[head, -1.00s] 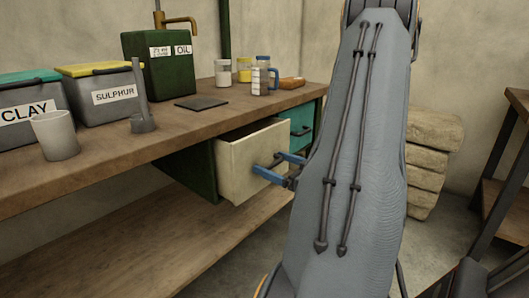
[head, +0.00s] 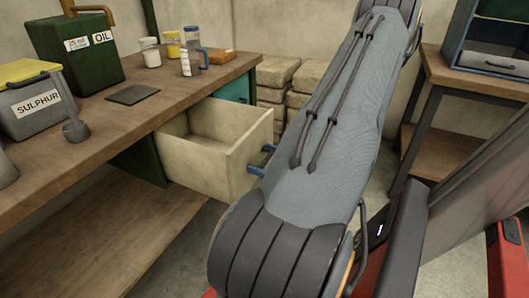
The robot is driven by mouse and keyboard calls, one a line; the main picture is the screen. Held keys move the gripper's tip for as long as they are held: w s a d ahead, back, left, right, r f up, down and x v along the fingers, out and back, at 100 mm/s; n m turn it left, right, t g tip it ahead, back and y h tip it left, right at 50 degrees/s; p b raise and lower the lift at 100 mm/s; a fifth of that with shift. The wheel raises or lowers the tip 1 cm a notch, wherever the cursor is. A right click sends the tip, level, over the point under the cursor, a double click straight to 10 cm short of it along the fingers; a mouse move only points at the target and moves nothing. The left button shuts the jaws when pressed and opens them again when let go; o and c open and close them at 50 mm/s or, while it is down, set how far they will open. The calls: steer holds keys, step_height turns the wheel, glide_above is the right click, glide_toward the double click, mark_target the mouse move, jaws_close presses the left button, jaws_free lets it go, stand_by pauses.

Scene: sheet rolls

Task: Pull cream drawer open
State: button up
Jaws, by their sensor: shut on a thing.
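The cream drawer (head: 243,152) juts well out from under the workbench in the head view, and its inside shows. It looks empty, though its back is hidden under the benchtop. My gripper (head: 262,160) is at the drawer's front, with its blue fingertips showing beside my arm. It is shut on the drawer's handle, which is mostly hidden between the fingers and behind my arm.
The wooden workbench (head: 100,148) holds a grey sulphur bin (head: 38,112), a green oil can (head: 80,62), a dark plate (head: 133,94) and several jars. Stacked pale sacks (head: 275,78) stand behind the drawer. A wooden table (head: 480,90) stands at right.

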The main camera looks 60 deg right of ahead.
steer(key=shift+s, duration=0.15)
steer(key=o, duration=1.3)
steer(key=s, duration=0.5)
steer(key=s+d+p, duration=0.1)
steer(key=s, duration=0.1)
steer(key=shift+s+d, duration=0.1)
steer(key=shift+s, duration=0.25)
